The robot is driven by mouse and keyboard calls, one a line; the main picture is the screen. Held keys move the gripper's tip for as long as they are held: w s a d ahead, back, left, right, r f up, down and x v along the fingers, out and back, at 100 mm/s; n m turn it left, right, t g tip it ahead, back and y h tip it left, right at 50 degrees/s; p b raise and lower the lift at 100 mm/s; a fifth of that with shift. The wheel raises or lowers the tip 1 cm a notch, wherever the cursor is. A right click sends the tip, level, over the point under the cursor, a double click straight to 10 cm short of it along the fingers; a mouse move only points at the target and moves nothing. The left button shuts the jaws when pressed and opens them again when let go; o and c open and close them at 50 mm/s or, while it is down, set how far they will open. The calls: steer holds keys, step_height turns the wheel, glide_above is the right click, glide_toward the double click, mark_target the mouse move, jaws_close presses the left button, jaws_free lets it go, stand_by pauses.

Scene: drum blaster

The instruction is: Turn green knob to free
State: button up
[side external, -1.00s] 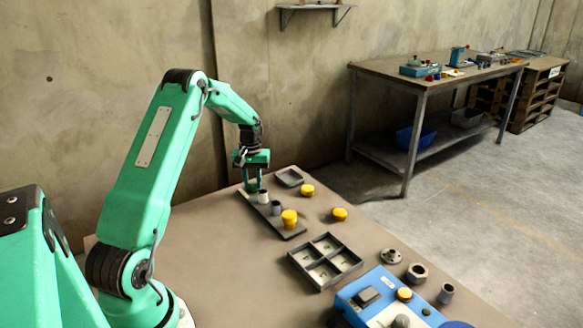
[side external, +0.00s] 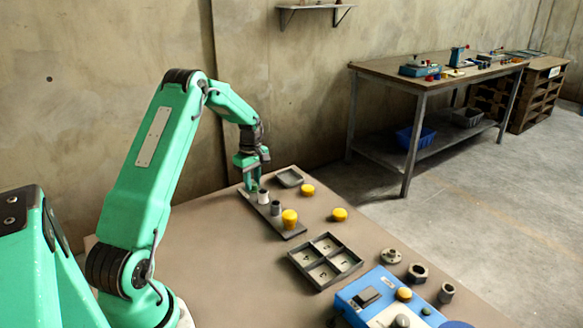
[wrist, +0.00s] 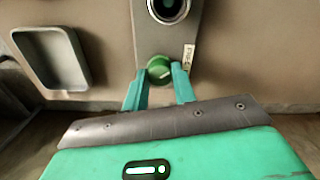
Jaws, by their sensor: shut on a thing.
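The green knob (wrist: 159,68) sits at the near end of a grey strip (wrist: 181,32) in the wrist view, with a pale line across its face. My gripper (wrist: 160,74) has one finger on each side of the knob and is shut on it. A small pale label (wrist: 189,57) stands on the strip to the right of the knob; I cannot read it surely. In the side external view my gripper (side external: 252,184) points down at the far end of the strip (side external: 297,234), and its fingers mostly hide the knob.
On the strip stand a pale cylinder (side external: 263,197), a dark cylinder (side external: 276,208) and a yellow-topped piece (side external: 290,218). A grey tray (side external: 289,178) lies close beyond. A divided tray (side external: 325,260) and blue box (side external: 375,300) are nearer the camera. The tabletop left of the strip is clear.

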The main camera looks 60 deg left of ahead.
mark_target(253, 183)
steer(key=shift+a+r+n, duration=0.1)
steer(key=shift+n, duration=0.7)
steer(key=o, duration=1)
steer(key=shift+r, duration=3.85)
steer(key=shift+r, duration=0.1)
